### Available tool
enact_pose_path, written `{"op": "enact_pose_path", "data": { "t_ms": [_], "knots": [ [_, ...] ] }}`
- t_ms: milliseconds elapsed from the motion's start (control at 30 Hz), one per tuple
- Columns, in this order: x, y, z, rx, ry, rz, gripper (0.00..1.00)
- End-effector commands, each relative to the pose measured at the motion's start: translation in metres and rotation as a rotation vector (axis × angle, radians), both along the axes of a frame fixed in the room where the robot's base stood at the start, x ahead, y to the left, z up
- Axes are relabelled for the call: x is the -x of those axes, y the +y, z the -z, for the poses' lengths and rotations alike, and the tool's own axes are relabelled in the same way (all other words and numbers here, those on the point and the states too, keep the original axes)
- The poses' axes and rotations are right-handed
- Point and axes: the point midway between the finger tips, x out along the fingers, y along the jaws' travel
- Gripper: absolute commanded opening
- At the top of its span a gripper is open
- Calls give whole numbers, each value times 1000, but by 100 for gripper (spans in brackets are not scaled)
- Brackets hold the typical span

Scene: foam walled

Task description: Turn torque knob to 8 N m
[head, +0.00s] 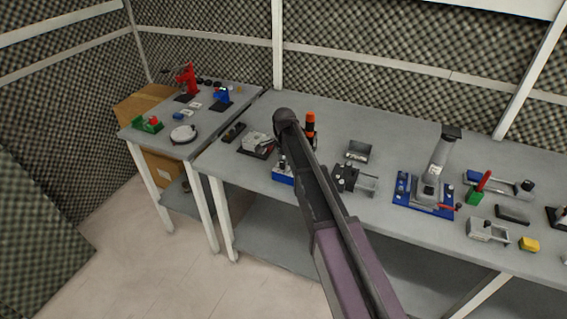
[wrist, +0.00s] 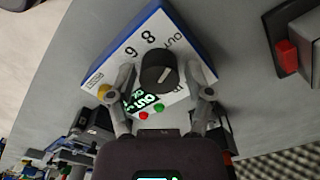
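The torque device is a blue-and-white box (wrist: 190,28) on the grey bench, under my gripper in the wrist view. Its round black knob (wrist: 158,72) stands on the white face, with a pale mark on top whose direction I cannot tell for sure. The printed marks 6, 8 and OUT curve around the knob's far side. A green lit display (wrist: 139,99), partly hidden by a finger, and red and green buttons are on the near side. My gripper (wrist: 160,70) is open, its fingers either side of the knob with gaps. In the head view the blue box (head: 282,179) is partly behind my arm.
A dark fixture with a red block (wrist: 287,57) is at the right in the wrist view. In the head view, a metal tray (head: 357,151) and a blue-based press (head: 425,205) stand to the right on the bench. A side table (head: 215,118) at the left holds several small items.

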Motion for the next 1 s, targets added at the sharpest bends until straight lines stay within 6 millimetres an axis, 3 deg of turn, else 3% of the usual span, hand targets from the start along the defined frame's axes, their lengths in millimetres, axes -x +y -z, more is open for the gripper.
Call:
{"op": "enact_pose_path", "data": {
  "t_ms": [33, 133, 167, 633, 1000],
  "knots": [
    [0, 0, 0, 0, 0, 0, 35],
    [0, 0, 0, 0, 0, 0, 5],
    [0, 0, 0, 0, 0, 0, 0],
    [0, 0, 0, -2, -1, -65, 0],
    [0, 0, 0, -2, -1, -311, 0]
  ]
}}
